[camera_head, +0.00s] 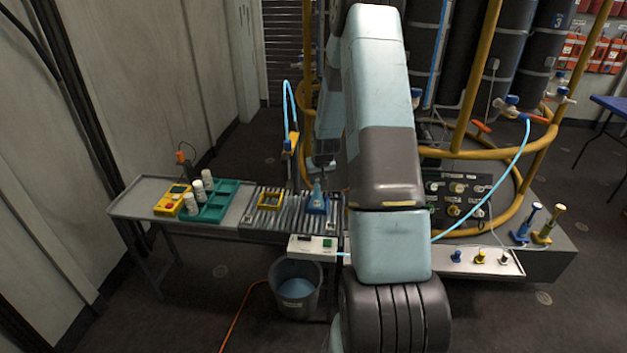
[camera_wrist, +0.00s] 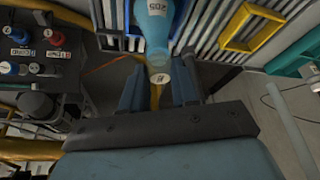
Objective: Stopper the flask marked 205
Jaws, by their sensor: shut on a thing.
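The blue flask (camera_head: 317,192) stands in a blue holder (camera_head: 316,207) on the slatted part of the bench. In the wrist view the flask (camera_wrist: 153,20) carries a white label that appears to read 205, upside down. A small stopper with a pale, marked top (camera_wrist: 159,78) is between my fingertips, at the flask's neck. My gripper (camera_wrist: 158,80) is shut on this stopper. I cannot tell whether the stopper sits in the mouth or just above it. In the head view my gripper (camera_head: 324,165) is dark and small, over the flask, partly hidden by my arm.
A yellow frame (camera_head: 270,200) is left of the flask on the slats. A green tray (camera_head: 222,205) with white bottles and a yellow device (camera_head: 172,200) stand further left. A bucket (camera_head: 296,290) is below. Yellow pipes (camera_head: 468,153) and a control panel (camera_head: 458,195) are at right.

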